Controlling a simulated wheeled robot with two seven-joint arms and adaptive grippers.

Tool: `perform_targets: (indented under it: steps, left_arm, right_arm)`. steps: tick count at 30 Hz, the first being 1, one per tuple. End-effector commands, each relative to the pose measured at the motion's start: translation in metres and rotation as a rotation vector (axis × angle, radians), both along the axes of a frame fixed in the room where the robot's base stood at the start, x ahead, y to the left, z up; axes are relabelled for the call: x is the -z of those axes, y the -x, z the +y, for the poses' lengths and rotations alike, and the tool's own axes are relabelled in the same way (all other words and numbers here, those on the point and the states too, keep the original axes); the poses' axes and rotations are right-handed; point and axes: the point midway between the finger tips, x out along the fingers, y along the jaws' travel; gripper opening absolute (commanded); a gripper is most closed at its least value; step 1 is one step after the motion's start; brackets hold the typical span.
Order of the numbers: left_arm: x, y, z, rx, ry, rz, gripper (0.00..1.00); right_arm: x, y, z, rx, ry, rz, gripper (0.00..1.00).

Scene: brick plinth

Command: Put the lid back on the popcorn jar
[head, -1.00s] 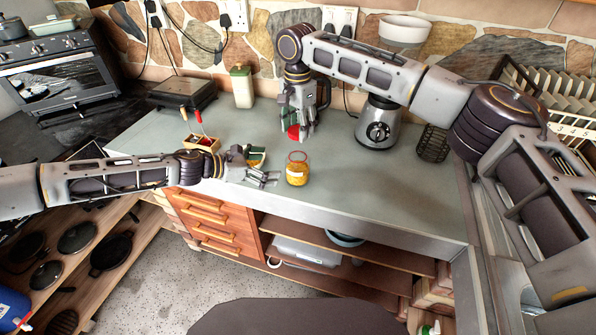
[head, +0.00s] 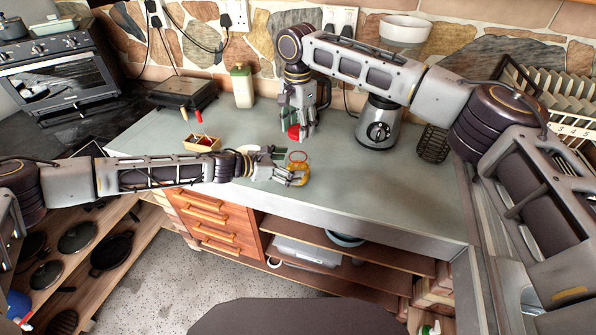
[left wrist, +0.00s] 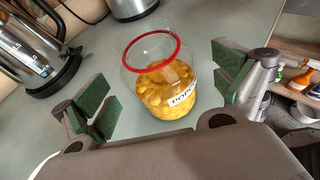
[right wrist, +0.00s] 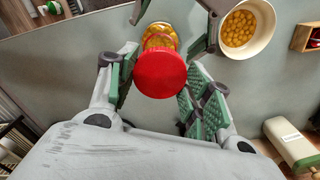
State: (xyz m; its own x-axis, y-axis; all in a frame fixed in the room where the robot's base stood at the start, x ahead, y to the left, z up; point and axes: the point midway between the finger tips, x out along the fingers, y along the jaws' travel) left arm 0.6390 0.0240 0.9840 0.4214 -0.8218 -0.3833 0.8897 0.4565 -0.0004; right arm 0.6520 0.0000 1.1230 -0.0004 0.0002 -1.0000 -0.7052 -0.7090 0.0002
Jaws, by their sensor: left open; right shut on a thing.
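The popcorn jar is clear glass with a red rim and yellow contents; it stands upright and uncovered on the counter in the head view (head: 298,158). In the left wrist view the jar (left wrist: 160,85) lies between the spread fingers of my open left gripper (left wrist: 165,95), apart from both pads. My left gripper also shows in the head view (head: 290,172), partly covering the jar. The red lid (right wrist: 160,74) is between the fingers of my right gripper (right wrist: 162,88), held above the counter behind the jar. The lid also shows in the head view (head: 294,132).
A white bowl of yellow pieces (right wrist: 247,28) stands near the jar. A wooden box (head: 202,144) is to the left. A blender (head: 378,125), a kettle (left wrist: 35,50) and a cream canister (head: 242,87) stand behind. The counter (head: 380,195) is clear to the right.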

Motion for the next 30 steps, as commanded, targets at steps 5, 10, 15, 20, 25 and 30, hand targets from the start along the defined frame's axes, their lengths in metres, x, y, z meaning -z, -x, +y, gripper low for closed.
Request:
perform_targets:
  steps: [5,10,15,20,25,30]
  left_arm:
    - [0.005,-0.006,-0.013,0.001,0.000,0.000,0.97]
    - [0.009,-0.010,-0.021,0.001,0.001,0.001,0.97]
    - [0.011,-0.013,-0.024,-0.001,0.001,-0.001,0.97]
    - [0.011,-0.013,-0.024,-0.001,0.001,-0.001,0.97]
    - [0.011,-0.013,-0.024,-0.001,0.001,-0.001,0.94]
    - [0.011,-0.013,-0.024,0.000,0.001,0.000,0.72]
  right_arm:
    - [0.000,0.000,0.000,0.000,0.000,0.000,0.40]
    - [0.000,0.000,0.000,0.000,0.000,0.000,0.40]
    - [0.000,0.000,0.000,0.000,0.000,0.000,0.40]
    - [0.000,0.000,0.000,0.000,0.000,0.000,0.40]
    - [0.000,0.000,0.000,0.000,0.000,0.000,0.40]
    - [0.000,0.000,0.000,0.000,0.000,0.000,0.40]
